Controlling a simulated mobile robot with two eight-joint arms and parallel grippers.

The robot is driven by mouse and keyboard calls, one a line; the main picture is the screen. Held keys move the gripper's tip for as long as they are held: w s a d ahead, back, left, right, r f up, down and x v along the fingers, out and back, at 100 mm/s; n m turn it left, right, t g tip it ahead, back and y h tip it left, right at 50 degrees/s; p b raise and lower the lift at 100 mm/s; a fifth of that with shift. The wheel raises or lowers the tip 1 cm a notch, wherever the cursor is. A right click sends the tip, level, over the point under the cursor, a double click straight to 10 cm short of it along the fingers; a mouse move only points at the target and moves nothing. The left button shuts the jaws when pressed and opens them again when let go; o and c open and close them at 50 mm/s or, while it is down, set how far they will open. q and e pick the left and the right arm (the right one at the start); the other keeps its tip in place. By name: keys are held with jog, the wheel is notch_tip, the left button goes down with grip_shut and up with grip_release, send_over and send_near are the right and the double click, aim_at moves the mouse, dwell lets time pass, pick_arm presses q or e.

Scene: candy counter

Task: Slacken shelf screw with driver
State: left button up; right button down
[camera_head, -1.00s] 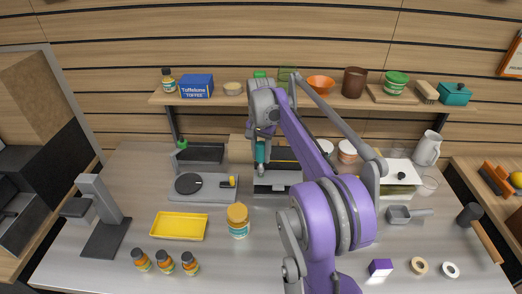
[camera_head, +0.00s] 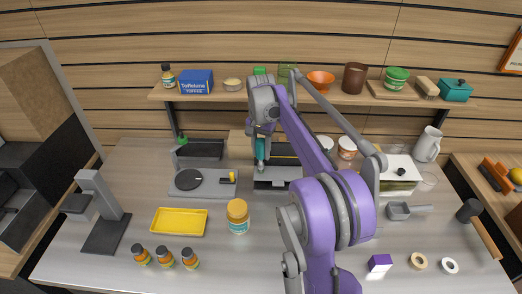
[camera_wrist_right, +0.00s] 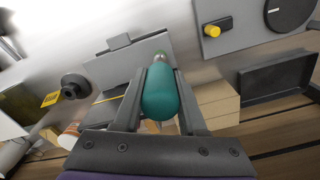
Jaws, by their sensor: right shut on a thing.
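My right gripper (camera_head: 261,146) is shut on a driver with a teal handle (camera_wrist_right: 160,92). In the wrist view the handle lies between the two fingers, and its metal end points away from me. The driver also shows in the head view (camera_head: 260,153), pointing down over a grey device (camera_head: 272,184) on the counter, below the wall shelf (camera_head: 225,97). I cannot tell whether its tip touches anything. I cannot make out the shelf screw. My left gripper is not in view.
A grey plate with a black disc and yellow knob (camera_head: 232,177) lies left of the driver. A jar with an orange lid (camera_head: 238,216) and a yellow tray (camera_head: 178,222) stand in front. My right arm covers much of the middle right counter.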

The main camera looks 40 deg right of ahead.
jog(key=shift+f+b, duration=0.4)
jog(key=shift+f, duration=0.6)
jog(key=c, duration=1.2)
grip_release()
jog(key=shift+r, duration=0.1)
grip_shut()
jog(key=shift+n, duration=1.2)
jog(key=shift+n, duration=1.1)
